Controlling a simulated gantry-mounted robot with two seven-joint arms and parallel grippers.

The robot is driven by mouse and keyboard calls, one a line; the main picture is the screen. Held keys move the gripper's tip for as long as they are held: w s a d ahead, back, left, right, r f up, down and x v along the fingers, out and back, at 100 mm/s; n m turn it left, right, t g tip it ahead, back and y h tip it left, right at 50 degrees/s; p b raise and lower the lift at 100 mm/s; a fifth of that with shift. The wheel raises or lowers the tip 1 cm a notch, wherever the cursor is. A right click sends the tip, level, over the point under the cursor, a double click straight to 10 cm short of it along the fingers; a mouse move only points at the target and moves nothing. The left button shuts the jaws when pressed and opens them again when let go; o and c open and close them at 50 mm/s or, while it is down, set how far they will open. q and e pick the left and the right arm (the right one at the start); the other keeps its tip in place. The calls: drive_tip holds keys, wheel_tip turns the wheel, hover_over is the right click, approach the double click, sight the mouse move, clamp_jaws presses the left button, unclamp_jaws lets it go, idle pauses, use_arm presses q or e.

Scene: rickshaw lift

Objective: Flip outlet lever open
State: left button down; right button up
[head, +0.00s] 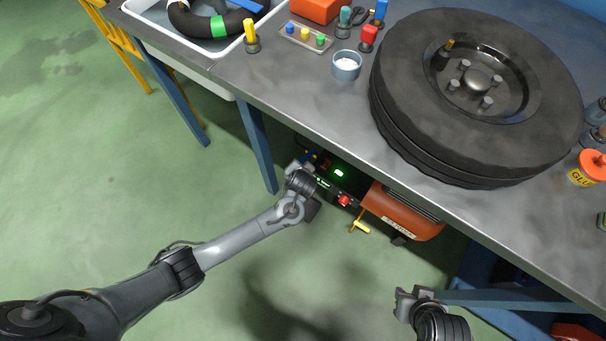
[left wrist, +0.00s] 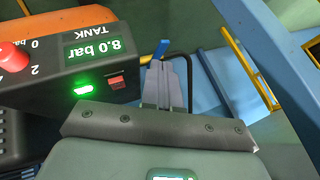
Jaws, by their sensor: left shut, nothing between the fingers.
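The outlet lever looks to be the small blue handle (left wrist: 161,48) just past the fingertips in the left wrist view, beside the compressor's control box. My left gripper (left wrist: 165,78) is shut and empty, its fingertips very close to the blue handle; I cannot tell whether they touch. In the head view the left gripper (head: 303,172) is at the left end of the orange compressor (head: 402,212), under the bench edge, and its fingertips are hard to make out. My right gripper (head: 420,296) is at the lower right, away from the compressor, its jaw state unclear.
The control box (left wrist: 95,62) has a red knob (left wrist: 12,56), a lit green light and a display reading 8.0 bar. A dark hose curves behind the fingers. The bench (head: 300,95) overhangs the compressor and bears a large tyre (head: 420,130).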

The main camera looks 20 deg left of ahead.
sight(307, 156)
use_arm(q)
drive_tip(key=d+b+x, duration=0.1)
drive_tip(key=b+x, duration=0.3)
drive_tip(key=x, duration=0.3)
drive_tip(key=shift+f, duration=0.15)
drive_tip(key=shift+a, duration=0.2)
